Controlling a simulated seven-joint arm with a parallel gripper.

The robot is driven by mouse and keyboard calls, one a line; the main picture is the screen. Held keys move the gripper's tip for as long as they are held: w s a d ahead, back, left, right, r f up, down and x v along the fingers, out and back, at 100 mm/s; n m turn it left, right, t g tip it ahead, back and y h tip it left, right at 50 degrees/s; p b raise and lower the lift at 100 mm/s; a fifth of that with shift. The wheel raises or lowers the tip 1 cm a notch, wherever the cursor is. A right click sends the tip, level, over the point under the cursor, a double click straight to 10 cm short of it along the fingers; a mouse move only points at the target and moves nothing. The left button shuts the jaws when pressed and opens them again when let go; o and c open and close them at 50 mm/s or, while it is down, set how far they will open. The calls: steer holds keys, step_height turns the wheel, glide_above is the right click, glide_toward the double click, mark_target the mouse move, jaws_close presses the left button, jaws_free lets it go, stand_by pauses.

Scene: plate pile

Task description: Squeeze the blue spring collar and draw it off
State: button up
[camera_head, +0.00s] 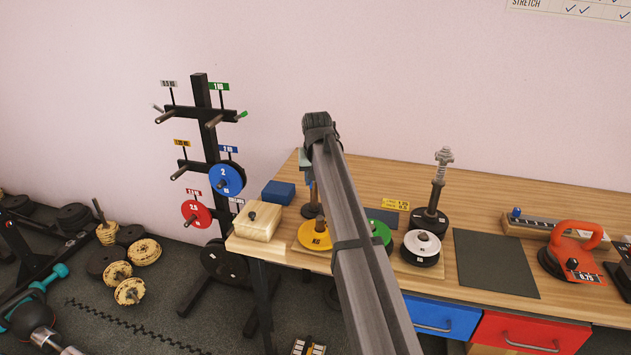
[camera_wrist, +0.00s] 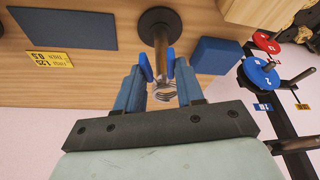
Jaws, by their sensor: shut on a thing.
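My gripper (camera_wrist: 158,72) is shut on the collar, one finger against each grip. I cannot tell whether the coil is still around the post's end or just clear of it. In the head view my gripper (camera_head: 306,164) is above the same post (camera_head: 313,196), and my arm hides the collar.
A blue block (camera_head: 279,192) and a wooden box (camera_head: 256,219) stand left of the post. Yellow (camera_head: 315,234), green and white (camera_head: 422,243) plates, and another post with a collar (camera_head: 438,185), stand nearby. A dark mat (camera_head: 495,263) lies clear at right. A plate rack (camera_head: 207,150) stands left.

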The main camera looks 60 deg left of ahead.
steer(key=shift+r, duration=1.25)
